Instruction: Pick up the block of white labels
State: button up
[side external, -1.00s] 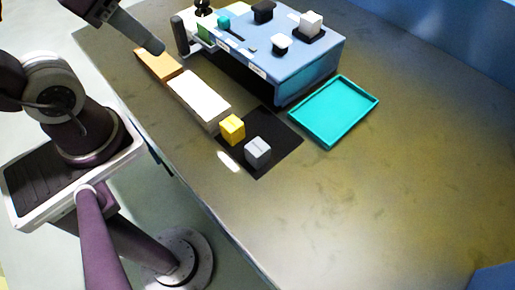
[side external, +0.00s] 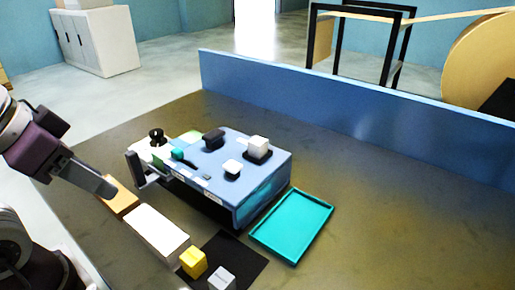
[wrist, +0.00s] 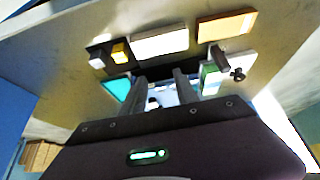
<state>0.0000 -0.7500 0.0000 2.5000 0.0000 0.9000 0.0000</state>
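A pale grey-white block (side external: 222,278) sits beside a yellow block (side external: 193,262) on a black mat (side external: 236,256) near the table's front. The pale block also shows in the wrist view (wrist: 97,63). A longer, flat white block (side external: 157,232) lies just left of the mat. I cannot tell for sure which is the block of white labels. My gripper (side external: 106,190) is above the table near the orange-brown block (side external: 121,200), away from the pale blocks. In the wrist view my gripper (wrist: 161,85) has its two fingers apart, with nothing held between them.
A blue box-like machine (side external: 240,192) with black and white blocks on top stands mid-table. A teal tray (side external: 292,228) lies to its right. A low blue wall (side external: 350,112) runs along the table's back. The table's right part is clear.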

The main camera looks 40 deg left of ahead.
jog(key=shift+o, duration=0.4)
jog(key=o, duration=0.4)
jog(key=shift+c, duration=0.2)
jog(key=n+g+h, duration=0.6)
jog(key=n+h, duration=0.3)
jog(key=n, duration=0.5)
send_over(254, 139)
jog(key=s+a, duration=0.3)
jog(key=s, duration=0.4)
jog(key=w+a+f+n+h, duration=0.1)
jog(key=w, duration=0.1)
jog(key=w+a+f+n+h, duration=0.1)
jog(key=w, duration=0.1)
jog(key=w+a+f+n+h, duration=0.1)
jog(key=w, duration=0.2)
jog(key=shift+w+a+f+n, duration=0.1)
jog(key=shift+a+f+n, duration=0.1)
jog(key=shift+f+n, duration=0.15)
jog(key=shift+w+d+f, duration=0.1)
jog(key=shift+w+f, duration=0.05)
jog(key=x, duration=0.6)
jog(key=shift+d+f, duration=0.25)
